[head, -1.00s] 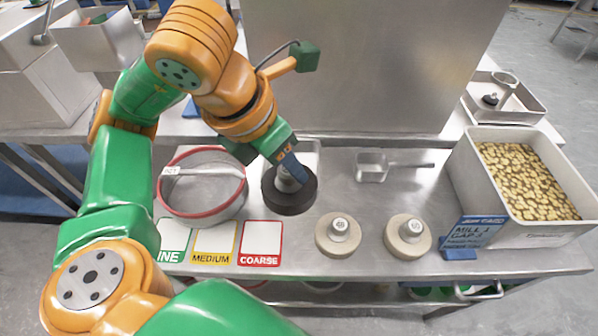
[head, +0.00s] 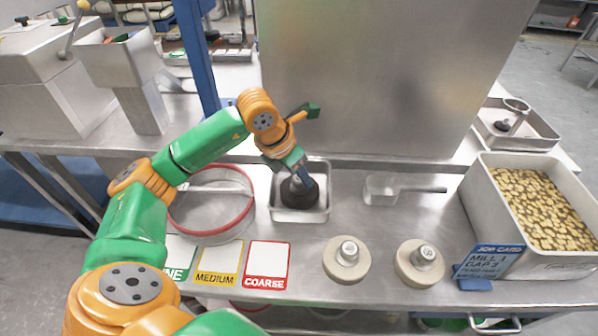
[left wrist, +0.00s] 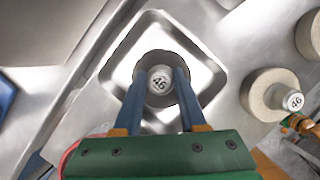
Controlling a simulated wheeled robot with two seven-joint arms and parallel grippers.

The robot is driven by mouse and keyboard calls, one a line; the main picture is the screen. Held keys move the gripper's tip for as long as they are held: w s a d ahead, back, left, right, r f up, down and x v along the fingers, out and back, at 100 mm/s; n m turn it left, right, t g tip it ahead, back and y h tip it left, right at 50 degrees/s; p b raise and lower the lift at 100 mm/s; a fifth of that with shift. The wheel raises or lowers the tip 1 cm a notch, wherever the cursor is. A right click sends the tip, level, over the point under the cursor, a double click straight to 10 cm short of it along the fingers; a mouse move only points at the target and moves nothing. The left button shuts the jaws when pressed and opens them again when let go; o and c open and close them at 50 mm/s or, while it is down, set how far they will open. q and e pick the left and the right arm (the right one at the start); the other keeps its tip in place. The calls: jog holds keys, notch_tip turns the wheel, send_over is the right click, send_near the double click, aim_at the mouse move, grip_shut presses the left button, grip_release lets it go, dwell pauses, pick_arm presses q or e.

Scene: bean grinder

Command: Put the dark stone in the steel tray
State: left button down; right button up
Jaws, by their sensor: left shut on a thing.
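The dark stone (head: 299,193) is a round, dark disc with a steel knob on top, over the small square steel tray (head: 318,213). In the left wrist view the dark stone (left wrist: 181,66) sits inside the outline of the steel tray (left wrist: 208,98). Whether the stone touches the tray floor is hard to tell. My right gripper is not in view.
Two pale stones with knobs (head: 346,260) (head: 420,263) stand at the front. A red-rimmed sieve (head: 212,205) is left of the tray, a metal scoop (head: 385,189) to its right. A bin of beans (head: 535,205) and a blue job card (head: 490,262) are at the right.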

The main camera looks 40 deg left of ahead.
pick_arm(q)
jog(key=c, duration=0.9)
grip_release()
jog(key=o, duration=0.4)
jog(key=shift+d, duration=0.1)
jog(key=shift+o, duration=0.2)
jog(key=shift+r, duration=0.2)
jog(key=v, duration=1.2)
jog(key=shift+p, duration=0.4)
jog(key=shift+f, duration=0.1)
